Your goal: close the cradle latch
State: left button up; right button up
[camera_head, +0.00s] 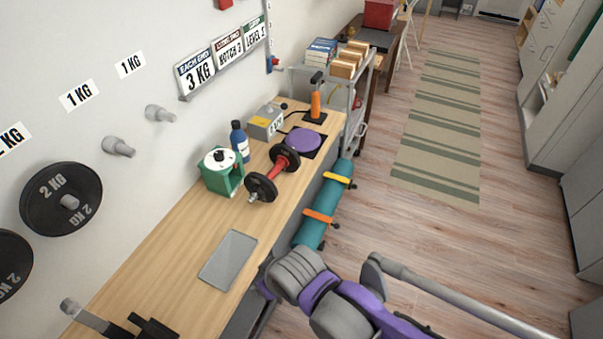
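I cannot make out the cradle latch for certain. A dumbbell (274,175) with a red handle and black weights lies on the wooden bench; any cradle under it is hidden. An orange upright handle (315,104) rises from a black base at the far end of the bench.
The bench (170,272) also bears a grey plate (228,259), a green holder (221,176), a blue bottle (239,142), a grey box (266,122) and a purple disc (303,140). A teal roll (325,203) hangs along its side. The striped rug (440,125) is clear.

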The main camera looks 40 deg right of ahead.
aim_at(69, 307)
jog(key=z, duration=0.85)
jog(key=u, duration=1.5)
